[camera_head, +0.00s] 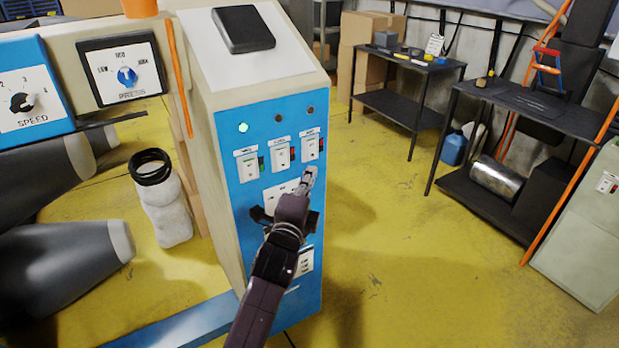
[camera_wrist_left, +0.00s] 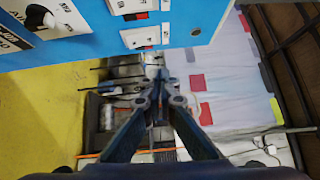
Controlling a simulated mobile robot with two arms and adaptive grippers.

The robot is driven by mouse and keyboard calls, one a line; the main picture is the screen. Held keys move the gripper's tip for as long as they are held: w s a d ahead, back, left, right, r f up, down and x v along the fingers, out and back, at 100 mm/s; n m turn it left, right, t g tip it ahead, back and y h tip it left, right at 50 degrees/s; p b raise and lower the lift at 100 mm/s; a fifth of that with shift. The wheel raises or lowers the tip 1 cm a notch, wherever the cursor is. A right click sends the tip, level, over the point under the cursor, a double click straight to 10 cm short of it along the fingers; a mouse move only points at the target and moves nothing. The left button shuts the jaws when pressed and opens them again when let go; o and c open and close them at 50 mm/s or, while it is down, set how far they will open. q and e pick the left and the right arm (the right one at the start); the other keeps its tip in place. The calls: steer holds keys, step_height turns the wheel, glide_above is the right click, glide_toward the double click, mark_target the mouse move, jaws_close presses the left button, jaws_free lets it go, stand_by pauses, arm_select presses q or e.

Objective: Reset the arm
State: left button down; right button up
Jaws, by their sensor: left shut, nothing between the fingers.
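A white and blue control cabinet (camera_head: 238,205) stands in the middle of the head view. Its blue front carries three switch plates, including a left one (camera_head: 248,165), a middle one (camera_head: 282,156) and a right one (camera_head: 311,146). Above them, the left lamp (camera_head: 243,128) looks lit and the other two look dark. My left gripper (camera_head: 309,174) is in front of the panel, just below the right switch in the picture. In the wrist view its fingers (camera_wrist_left: 165,76) are together and empty, with the blue panel (camera_wrist_left: 215,14) beyond them. Contact with the panel cannot be told. My right gripper is out of view.
A machine with a SPEED dial (camera_head: 22,102) and a PRESS dial (camera_head: 127,76) is at the left. A white container with a black rim (camera_head: 165,205) stands beside the cabinet. Black tables (camera_head: 405,110) stand at the back right. The yellow floor (camera_head: 430,250) right of the cabinet is clear.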

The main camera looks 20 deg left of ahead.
arm_select(q)
steer(key=shift+s+d, duration=0.1)
steer(key=shift+s, duration=0.05)
stand_by(0.3)
